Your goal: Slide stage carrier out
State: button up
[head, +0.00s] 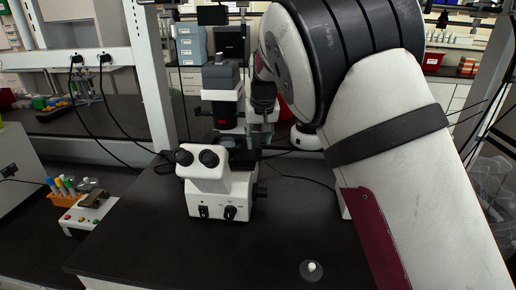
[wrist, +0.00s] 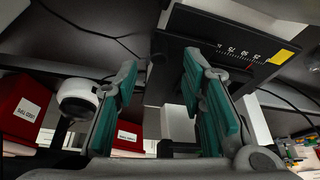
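A white microscope (head: 222,192) with black eyepieces stands on the black bench. In the wrist view a black plate (wrist: 205,62) with a white number scale and a yellow patch, apparently the stage or its carrier, lies beyond my fingers. I cannot tell carrier from stage. My gripper (wrist: 162,95) has two teal-padded fingers spread wide apart with nothing between them. The plate's near edge lies beyond and above the gap; I see no clear contact. In the head view my arm reaches to the microscope's right side, and the gripper is small and partly hidden there.
A small device with colored tubes (head: 86,208) stands at the bench's left. A small round disc with a white knob (head: 312,270) lies at the front. Bench right of the microscope is partly hidden by my arm. Red labeled boxes (wrist: 28,112) show in the wrist view.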

aim_at(259, 148)
jog(key=x, duration=0.5)
jog(key=shift+w+f, duration=0.15)
jog(key=shift+f, duration=0.15)
jog(key=shift+c, duration=0.2)
grip_shut()
